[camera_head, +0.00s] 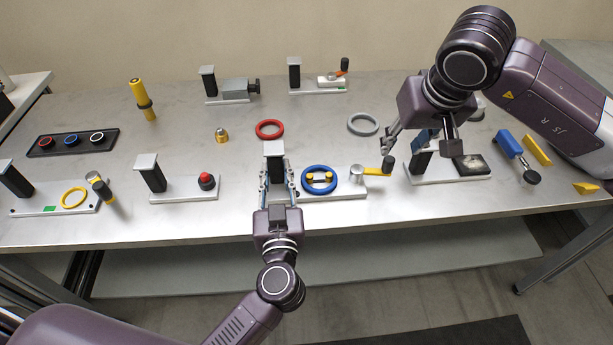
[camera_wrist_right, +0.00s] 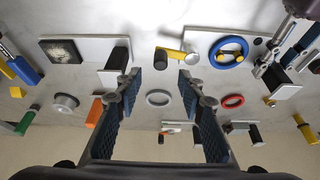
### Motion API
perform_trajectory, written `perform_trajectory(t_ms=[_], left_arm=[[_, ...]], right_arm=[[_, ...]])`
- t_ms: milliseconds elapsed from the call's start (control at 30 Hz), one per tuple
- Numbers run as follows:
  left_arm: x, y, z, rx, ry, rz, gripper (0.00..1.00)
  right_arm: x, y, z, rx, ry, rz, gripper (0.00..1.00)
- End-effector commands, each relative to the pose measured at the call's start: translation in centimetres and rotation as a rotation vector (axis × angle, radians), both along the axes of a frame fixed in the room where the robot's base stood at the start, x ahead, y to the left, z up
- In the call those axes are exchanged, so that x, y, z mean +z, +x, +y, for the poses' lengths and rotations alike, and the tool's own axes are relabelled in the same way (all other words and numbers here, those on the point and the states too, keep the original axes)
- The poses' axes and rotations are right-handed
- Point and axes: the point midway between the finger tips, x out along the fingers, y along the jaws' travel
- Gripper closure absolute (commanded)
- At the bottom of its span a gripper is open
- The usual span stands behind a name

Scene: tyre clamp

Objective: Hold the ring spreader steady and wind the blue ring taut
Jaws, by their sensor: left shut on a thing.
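The ring spreader (camera_head: 340,195) is a white plate with a black upright block under a grey cap at its left end. The blue ring (camera_head: 305,186) lies flat around small yellow pegs on it; it also shows in the wrist view (camera_wrist_right: 213,52). The crank (camera_head: 373,171) at the plate's right end has a yellow arm and a dark knob; it also shows in the wrist view (camera_wrist_right: 174,56). My left gripper (camera_head: 276,178) is shut on the spreader's black block (camera_head: 275,163). My right gripper (camera_head: 420,147) is open and empty, above and right of the crank.
A red ring (camera_head: 269,129) and a grey ring (camera_head: 363,124) lie behind the spreader. Another plate with a black block (camera_head: 450,181) stands under my right gripper. A plate with a red-topped knob (camera_head: 185,188) is on the left. Bare table lies between the red and grey rings.

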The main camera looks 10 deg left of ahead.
Motion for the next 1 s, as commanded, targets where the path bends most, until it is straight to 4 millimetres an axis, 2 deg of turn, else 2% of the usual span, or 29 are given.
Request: perform_trajectory(t_ms=[33,500,700,1000], left_arm=[[-0.9,-0.2,0.2,0.006,-0.002,0.018,1.0],[-0.9,-0.2,0.2,0.006,-0.002,0.018,1.0],[-0.9,-0.2,0.2,0.006,-0.002,0.018,1.0],[-0.9,-0.2,0.2,0.006,-0.002,0.018,1.0]], right_arm=[[-1.0,0.2,0.1,0.0,-0.001,0.004,0.64],[-7.0,2.7,0.8,-0.001,-0.002,0.004,0.64],[-8.1,3.2,0.9,0.0,-0.001,0.001,0.64],[-8.3,3.3,0.9,0.0,-0.001,0.001,0.64]])
